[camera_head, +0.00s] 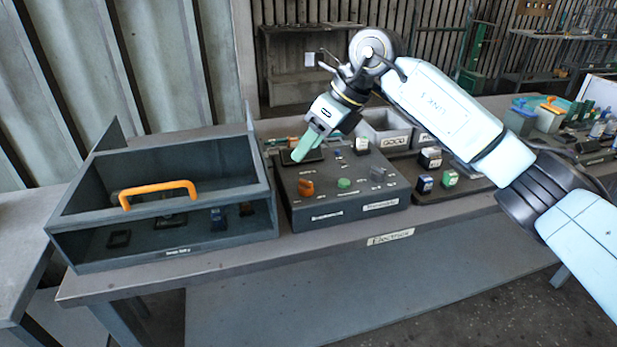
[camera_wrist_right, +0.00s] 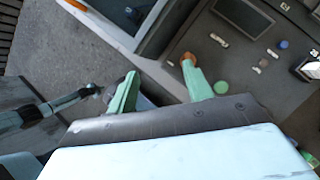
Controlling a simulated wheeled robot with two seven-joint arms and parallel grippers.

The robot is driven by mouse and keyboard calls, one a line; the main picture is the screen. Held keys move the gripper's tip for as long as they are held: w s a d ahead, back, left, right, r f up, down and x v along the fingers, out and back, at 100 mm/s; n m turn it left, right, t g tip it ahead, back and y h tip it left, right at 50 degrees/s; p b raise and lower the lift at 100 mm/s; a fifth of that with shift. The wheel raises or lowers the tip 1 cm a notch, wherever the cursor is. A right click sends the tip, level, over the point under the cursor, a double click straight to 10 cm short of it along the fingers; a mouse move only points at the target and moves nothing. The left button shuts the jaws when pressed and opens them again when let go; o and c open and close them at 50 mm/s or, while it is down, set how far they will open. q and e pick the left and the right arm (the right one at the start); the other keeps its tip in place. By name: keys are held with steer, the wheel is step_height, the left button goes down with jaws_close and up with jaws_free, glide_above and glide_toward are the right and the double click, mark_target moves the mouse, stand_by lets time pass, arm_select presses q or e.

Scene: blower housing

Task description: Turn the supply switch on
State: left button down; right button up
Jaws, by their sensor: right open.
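The dark control box (camera_head: 345,207) stands on the workbench. It has an orange knob (camera_head: 305,187) at its front left, a green button (camera_head: 344,183) and a grey switch (camera_head: 378,174) at the right. Its labels are too small to read, so I cannot tell which one is the supply switch. My right gripper (camera_head: 303,148) is above the back left of the box in the head view. In the right wrist view its green fingers (camera_wrist_right: 160,88) are apart with nothing between them. The orange knob (camera_wrist_right: 187,57) shows there by one fingertip, partly hidden; contact is unclear. My left gripper is not seen.
A grey case (camera_head: 160,253) with an orange handle (camera_head: 158,190) stands close to the left of the box. Grey bins (camera_head: 386,130) stand behind, and small blocks (camera_head: 430,157) lie on a dark tray to the right. The bench's front strip is clear.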

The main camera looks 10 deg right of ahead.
mark_target(306, 181)
steer(key=d+r+h, duration=0.1)
steer(key=d+h, duration=0.1)
steer(key=d, duration=0.2)
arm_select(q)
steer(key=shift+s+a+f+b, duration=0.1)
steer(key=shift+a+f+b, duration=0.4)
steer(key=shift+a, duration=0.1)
arm_select(e)
steer(key=x, duration=0.8)
steer(key=w+x, duration=0.1)
steer(key=x, duration=0.4)
steer(key=shift+d, duration=0.15)
steer(key=shift+c, duration=0.4)
steer(key=c, duration=0.9)
